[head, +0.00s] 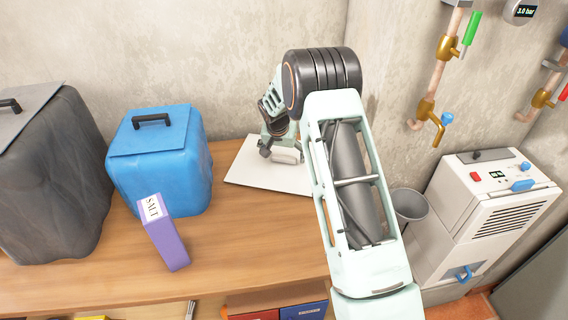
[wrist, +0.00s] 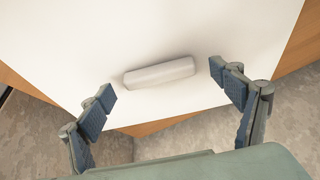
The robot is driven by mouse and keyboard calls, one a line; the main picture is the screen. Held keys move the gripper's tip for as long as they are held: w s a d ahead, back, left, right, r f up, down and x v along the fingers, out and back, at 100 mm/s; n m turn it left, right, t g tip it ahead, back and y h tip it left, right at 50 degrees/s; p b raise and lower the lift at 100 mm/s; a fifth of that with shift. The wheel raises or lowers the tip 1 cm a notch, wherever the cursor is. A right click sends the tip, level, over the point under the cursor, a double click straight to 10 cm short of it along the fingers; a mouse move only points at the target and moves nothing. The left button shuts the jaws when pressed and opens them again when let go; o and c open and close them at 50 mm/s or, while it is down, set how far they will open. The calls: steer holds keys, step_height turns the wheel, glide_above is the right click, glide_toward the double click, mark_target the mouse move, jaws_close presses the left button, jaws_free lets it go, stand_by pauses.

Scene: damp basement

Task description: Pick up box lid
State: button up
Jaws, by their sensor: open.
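The box lid (head: 245,172) is a flat white panel lying on the wooden bench near the wall, partly hidden by my arm in the head view. It fills much of the wrist view (wrist: 60,45) and carries a pale bar-shaped handle (wrist: 158,76). My gripper (wrist: 164,88) is open, with one finger on each side of the handle and a gap at both ends. In the head view my gripper (head: 280,150) is over the lid, close to the handle. I cannot tell the exact height of the fingertips above the lid.
A blue box (head: 165,178) with a black-handled lid and a dark grey box (head: 50,185) stand to the left. A white dehumidifier-like machine (head: 480,210) and grey bucket (head: 410,205) are right.

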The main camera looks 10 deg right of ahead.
steer(key=c, duration=1.5)
